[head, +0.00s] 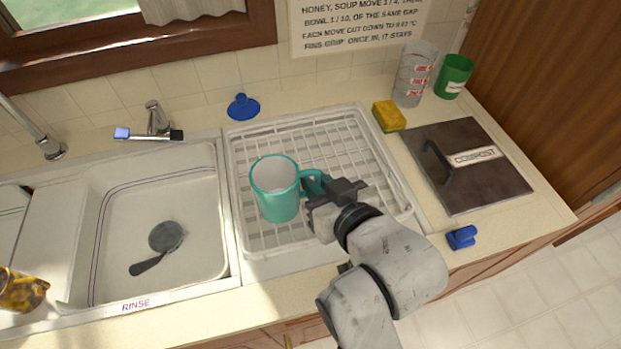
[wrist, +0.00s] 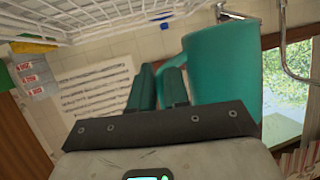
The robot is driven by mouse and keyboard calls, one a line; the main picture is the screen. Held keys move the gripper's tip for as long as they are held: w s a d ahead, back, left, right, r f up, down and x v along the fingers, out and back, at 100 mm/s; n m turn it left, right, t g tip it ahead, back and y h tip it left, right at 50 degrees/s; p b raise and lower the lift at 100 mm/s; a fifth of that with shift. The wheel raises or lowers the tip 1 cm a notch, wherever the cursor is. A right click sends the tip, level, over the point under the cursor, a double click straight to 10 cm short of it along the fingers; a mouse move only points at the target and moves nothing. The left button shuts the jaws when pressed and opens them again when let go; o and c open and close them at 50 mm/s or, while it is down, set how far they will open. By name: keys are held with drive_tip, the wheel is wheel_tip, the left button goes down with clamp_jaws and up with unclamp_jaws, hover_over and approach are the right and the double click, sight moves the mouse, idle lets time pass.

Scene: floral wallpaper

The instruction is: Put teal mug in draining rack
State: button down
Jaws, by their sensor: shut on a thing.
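The teal mug (head: 277,195) is upright over the left front part of the white draining rack (head: 325,133). Its handle points right, toward my gripper (head: 320,186). My gripper is shut on the handle. In the wrist view the mug (wrist: 228,62) fills the right of centre, beside the fingers of my gripper (wrist: 159,85), and the rack wires (wrist: 75,18) show along the top. I cannot tell whether the mug's base touches the rack floor. The rest of the rack looks empty.
A sink basin (head: 160,215) holding a dark ladle (head: 162,246) lies left of the rack. A yellow sponge (head: 389,116), stacked cups (head: 414,74), a green cup (head: 454,76) and a compost lid (head: 468,165) stand right. A blue plunger-like item (head: 243,107) sits behind the rack; a blue clip (head: 461,237) lies front right.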

drive_tip(key=w+f, duration=0.4)
drive_tip(key=w+a+f, duration=0.1)
drive_tip(key=w+f, duration=0.1)
drive_tip(key=shift+w+f+p, duration=0.2)
drive_tip(key=shift+f+p, duration=0.35)
drive_tip(key=shift+f, duration=1.25)
drive_tip(key=shift+f, duration=0.1)
drive_tip(key=shift+f, duration=0.15)
drive_tip(key=c, duration=1.1)
unclamp_jaws()
drive_tip(key=shift+s+r, duration=0.1)
drive_tip(key=shift+r, duration=0.15)
drive_tip(key=b+v, duration=0.1)
drive_tip(key=v, duration=1)
drive_tip(key=shift+s+d+r, duration=0.1)
drive_tip(key=shift+s+d, duration=0.15)
drive_tip(key=shift+s, duration=0.05)
